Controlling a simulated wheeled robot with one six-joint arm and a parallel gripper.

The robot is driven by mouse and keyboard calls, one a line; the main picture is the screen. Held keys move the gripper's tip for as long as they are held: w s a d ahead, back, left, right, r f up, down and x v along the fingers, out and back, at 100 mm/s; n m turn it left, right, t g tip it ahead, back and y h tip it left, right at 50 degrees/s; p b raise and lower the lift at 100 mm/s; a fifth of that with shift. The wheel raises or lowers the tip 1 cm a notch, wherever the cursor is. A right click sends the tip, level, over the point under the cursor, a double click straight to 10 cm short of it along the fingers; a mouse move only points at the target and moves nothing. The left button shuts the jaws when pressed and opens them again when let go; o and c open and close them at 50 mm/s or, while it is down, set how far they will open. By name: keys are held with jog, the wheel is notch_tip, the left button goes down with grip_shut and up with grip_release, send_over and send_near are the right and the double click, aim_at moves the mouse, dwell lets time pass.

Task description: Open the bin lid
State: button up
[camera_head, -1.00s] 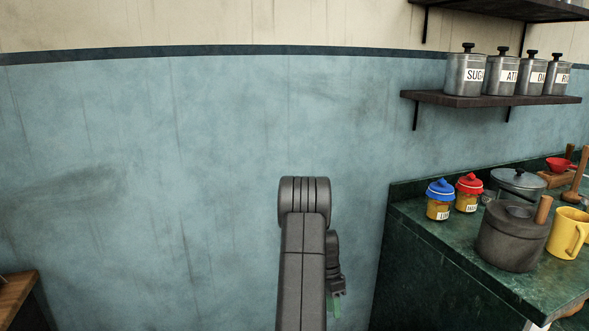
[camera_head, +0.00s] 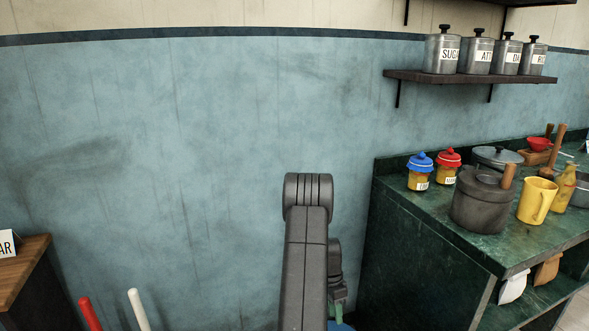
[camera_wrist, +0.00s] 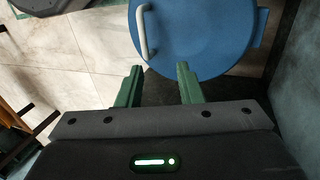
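The bin's blue round lid (camera_wrist: 205,35) shows at the top of the wrist view, with a pale curved handle (camera_wrist: 143,32) at its left side. The lid looks shut. My gripper (camera_wrist: 157,72) has two green fingers set wide apart with nothing between them. The fingertips are close to the lid's near edge in the picture; I cannot tell whether they touch it. In the head view, a small patch of blue (camera_head: 340,326) shows at the bottom edge below my arm. The gripper itself is mostly hidden there.
A green counter (camera_head: 432,226) with a dark pot (camera_head: 485,208), a yellow mug (camera_head: 536,201) and jars stands at the right. A wooden-topped surface (camera_head: 22,268) is at the left. Red (camera_head: 89,313) and white (camera_head: 139,309) sticks rise at lower left. A wall is behind.

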jog(key=s+f+t+b, duration=0.1)
jog(key=s+f+b, duration=0.1)
jog(key=s+d+f+t+y+b, duration=0.1)
jog(key=s+f+b, duration=0.1)
jog(key=f, duration=0.1)
jog(key=s+d+f+t+b, duration=0.1)
jog(key=s+f+t+b, duration=0.1)
jog(key=b, duration=0.1)
jog(key=shift+s+d+f, duration=0.15)
jog(key=shift+f, duration=0.2)
jog(key=f+b, duration=0.1)
jog(key=b, duration=0.1)
jog(key=s+f+t+b, duration=0.1)
jog(key=b, duration=0.1)
jog(key=f+y+b, duration=0.1)
jog(key=b, duration=0.1)
jog(key=shift+s+d+t, duration=0.2)
jog(key=shift+d+t, duration=0.05)
jog(key=shift+t, duration=0.05)
jog(key=shift+s+d+r+p, duration=0.15)
jog(key=shift+r+p, duration=0.15)
jog(key=shift+r, duration=0.45)
jog(key=shift+s+a+r+p, duration=0.1)
jog(key=shift+r+p, duration=0.2)
jog(key=shift+r, duration=0.45)
jog(key=shift+s+d+r+p, duration=0.15)
jog(key=shift+r+p, duration=0.15)
jog(key=shift+r, duration=0.45)
jog(key=shift+a, duration=0.1)
